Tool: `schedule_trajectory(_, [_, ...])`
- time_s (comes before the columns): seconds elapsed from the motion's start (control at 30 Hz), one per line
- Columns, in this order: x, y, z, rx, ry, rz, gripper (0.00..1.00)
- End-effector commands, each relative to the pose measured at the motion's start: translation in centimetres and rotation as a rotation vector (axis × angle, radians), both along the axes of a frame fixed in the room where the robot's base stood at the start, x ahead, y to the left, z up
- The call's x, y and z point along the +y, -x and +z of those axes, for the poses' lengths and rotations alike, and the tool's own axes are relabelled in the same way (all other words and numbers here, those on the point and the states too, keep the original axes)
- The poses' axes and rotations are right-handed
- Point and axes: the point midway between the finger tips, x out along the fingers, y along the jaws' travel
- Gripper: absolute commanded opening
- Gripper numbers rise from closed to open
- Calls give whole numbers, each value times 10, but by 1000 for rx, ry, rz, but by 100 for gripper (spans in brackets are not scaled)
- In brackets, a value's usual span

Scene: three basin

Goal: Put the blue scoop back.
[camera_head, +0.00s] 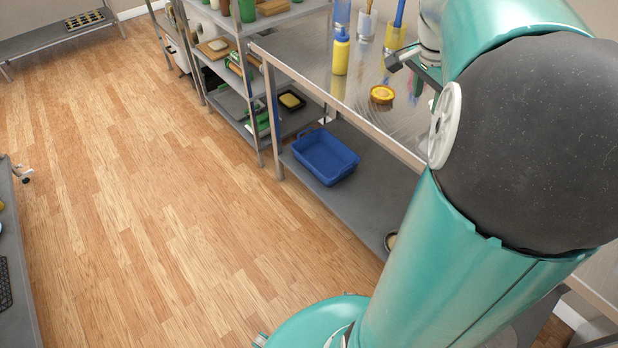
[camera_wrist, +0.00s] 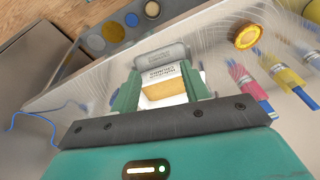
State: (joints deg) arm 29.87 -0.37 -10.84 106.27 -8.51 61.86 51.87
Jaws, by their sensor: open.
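I cannot pick out the blue scoop for certain in either view. A blue handle (camera_head: 399,12) stands upright in a yellow-based cup (camera_head: 394,38) on the metal table (camera_head: 310,60), but I cannot tell if it belongs to the scoop. My gripper (camera_wrist: 160,75) is open in the wrist view. A white and yellow printed packet (camera_wrist: 165,88) and a grey rounded object (camera_wrist: 162,54) show between and beyond its fingers. I cannot tell whether the fingers touch them. In the head view my gripper is over the table, partly hidden by my arm.
A yellow bottle (camera_head: 340,52) and a round yellow item (camera_head: 382,94) stand on the table; the round item also shows in the wrist view (camera_wrist: 247,37). A blue basin (camera_head: 325,156) sits on the lower shelf. A loaded shelf rack stands left of the table. The wooden floor is clear.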

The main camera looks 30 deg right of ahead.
Motion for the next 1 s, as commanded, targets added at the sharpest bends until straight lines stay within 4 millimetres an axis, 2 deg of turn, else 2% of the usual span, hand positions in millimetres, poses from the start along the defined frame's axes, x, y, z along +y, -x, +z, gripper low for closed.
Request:
schedule_trajectory(0.03, [36,-5,7,-20,4,128,46])
schedule_trajectory(0.2, [142,-4,15,-61,38,556,46])
schedule_trajectory(0.27, [176,2,14,-75,57,706,46])
schedule_trajectory(0.3, [199,8,13,-84,72,805,46])
schedule_trajectory(0.4, [250,27,8,-105,121,1049,46])
schedule_trajectory(0.5, [290,48,-2,-122,173,1266,46])
schedule_trajectory(0.6, [316,65,-11,-134,217,1423,46])
schedule_trajectory(0.7, [329,74,-17,-139,246,1510,46])
schedule_trajectory(1.0, [332,77,-19,-138,253,1535,46])
